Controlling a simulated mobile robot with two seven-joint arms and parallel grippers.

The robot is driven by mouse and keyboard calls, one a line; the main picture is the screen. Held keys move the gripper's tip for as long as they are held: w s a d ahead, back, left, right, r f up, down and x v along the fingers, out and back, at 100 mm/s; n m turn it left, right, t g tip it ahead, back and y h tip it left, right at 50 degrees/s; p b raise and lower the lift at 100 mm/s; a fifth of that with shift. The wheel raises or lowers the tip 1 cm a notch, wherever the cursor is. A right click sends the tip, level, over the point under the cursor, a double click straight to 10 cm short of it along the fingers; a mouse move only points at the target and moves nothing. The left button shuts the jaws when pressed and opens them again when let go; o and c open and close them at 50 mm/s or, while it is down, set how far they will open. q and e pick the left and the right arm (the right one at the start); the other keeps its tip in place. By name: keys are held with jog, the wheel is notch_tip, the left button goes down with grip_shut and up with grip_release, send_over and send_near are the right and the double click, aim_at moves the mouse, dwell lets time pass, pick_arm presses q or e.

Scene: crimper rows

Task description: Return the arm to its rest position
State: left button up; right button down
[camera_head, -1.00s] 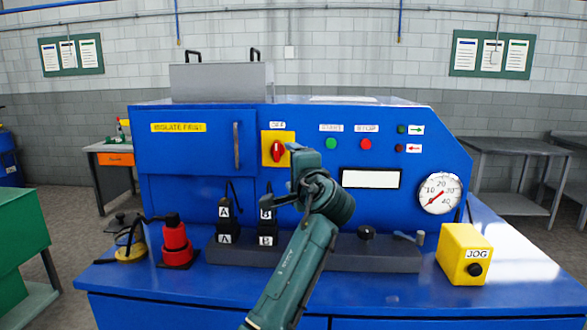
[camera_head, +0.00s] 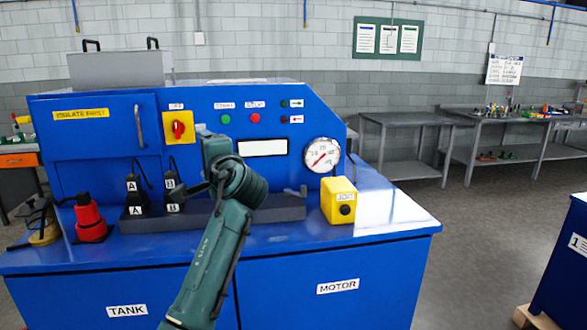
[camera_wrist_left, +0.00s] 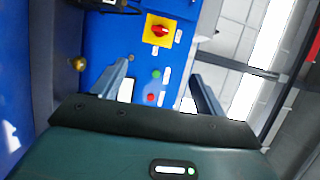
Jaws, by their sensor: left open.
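My left arm (camera_head: 215,255), dark green, rises from the bottom of the head view. It is bent at the wrist, in front of the blue machine (camera_head: 280,185). My left gripper (camera_head: 207,150) points towards the machine's front panel and is partly hidden by the wrist. In the left wrist view its two grey fingers (camera_wrist_left: 161,72) are spread apart with nothing between them. Beyond them are the red switch on its yellow plate (camera_wrist_left: 158,30) and the green and red buttons. My right gripper is not in view.
The gauge (camera_head: 321,155) and yellow JOG box (camera_head: 339,200) are right of the arm. The A and B plugs (camera_head: 135,190) and a red fitting (camera_head: 89,218) are left. A blue cabinet (camera_head: 565,270) stands lower right.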

pick_arm(q)
jog(key=s+a+f+n+g+h, duration=0.2)
jog(key=s+f, duration=0.3)
jog(key=f, duration=0.4)
jog(key=s+a+f+n+g+h, duration=0.15)
jog(key=s+f, duration=0.35)
jog(key=f, duration=0.5)
jog(key=s+a+f+n+g+h, duration=0.1)
jog(key=s+f+n+g, duration=0.1)
jog(key=s+f, duration=0.5)
jog(key=s+d+f+n+g+h, duration=0.15)
jog(key=s+f, duration=0.25)
jog(key=s, duration=0.5)
jog(key=s+f+n+g+h, duration=0.15)
jog(key=s+f, duration=0.25)
jog(key=s, duration=0.5)
jog(key=s+f+n+g+h, duration=0.1)
jog(key=s+f+g+h, duration=0.2)
jog(key=s, duration=0.6)
jog(key=w+d+f+t+h, duration=0.1)
jog(key=w+d+f+t, duration=0.1)
jog(key=f, duration=0.3)
jog(key=w+d+f+t+h, duration=0.1)
jog(key=w+d+f+t, duration=0.1)
jog(key=d+f+t, duration=0.2)
jog(key=shift+w+f+m, duration=0.4)
jog(key=shift+f+m, duration=0.05)
jog(key=shift+f, duration=0.6)
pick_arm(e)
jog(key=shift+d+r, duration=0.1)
